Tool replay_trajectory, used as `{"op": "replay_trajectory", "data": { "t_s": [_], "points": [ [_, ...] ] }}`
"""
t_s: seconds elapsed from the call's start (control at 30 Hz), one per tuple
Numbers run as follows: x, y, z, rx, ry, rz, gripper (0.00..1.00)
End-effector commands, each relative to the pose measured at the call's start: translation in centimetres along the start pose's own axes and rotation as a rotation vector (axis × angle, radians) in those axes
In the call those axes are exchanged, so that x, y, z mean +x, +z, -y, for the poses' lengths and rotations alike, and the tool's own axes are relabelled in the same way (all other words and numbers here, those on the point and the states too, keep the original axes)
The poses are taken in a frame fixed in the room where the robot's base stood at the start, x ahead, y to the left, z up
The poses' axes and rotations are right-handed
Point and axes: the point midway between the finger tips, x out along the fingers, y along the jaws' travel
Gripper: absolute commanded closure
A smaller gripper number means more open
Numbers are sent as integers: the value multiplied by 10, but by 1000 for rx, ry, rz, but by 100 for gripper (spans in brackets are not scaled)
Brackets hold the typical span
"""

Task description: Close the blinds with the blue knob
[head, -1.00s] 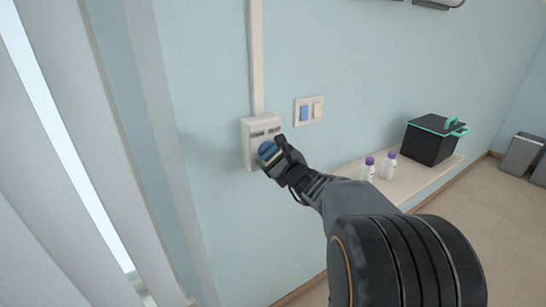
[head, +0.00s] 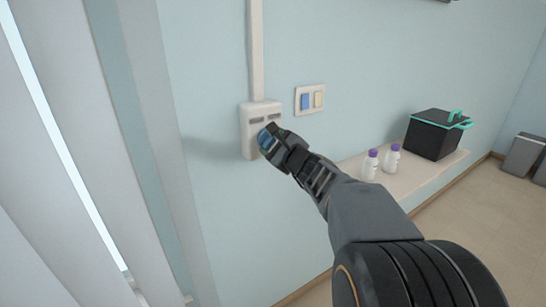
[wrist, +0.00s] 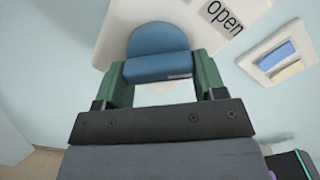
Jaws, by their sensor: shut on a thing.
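The blue knob (wrist: 160,52) sits on a white control box (head: 247,137) on the wall, and a label reading "open" shows on the box in the wrist view. My gripper (wrist: 163,80) is shut on the knob, with one green finger on each side of it. In the head view the knob (head: 264,140) is partly covered by my gripper (head: 271,143). The blinds (head: 65,130) are tall pale vertical slats at the left. A narrow bright gap shows between slats.
A switch plate (head: 310,99) with a blue and a cream rocker is right of the box. A shelf (head: 408,181) below holds two purple-capped bottles (head: 380,164) and a black pot (head: 434,137). Grey bins (head: 524,154) stand at the far right.

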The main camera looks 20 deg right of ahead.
Motion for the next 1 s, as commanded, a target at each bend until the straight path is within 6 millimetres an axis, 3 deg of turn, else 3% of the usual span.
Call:
{"op": "replay_trajectory", "data": {
  "t_s": [0.13, 1.0],
  "points": [
    [0, -7, -5, -142, -4, 2, 60],
    [0, -1, 3, -969, -2, 0, 60]
  ]
}}
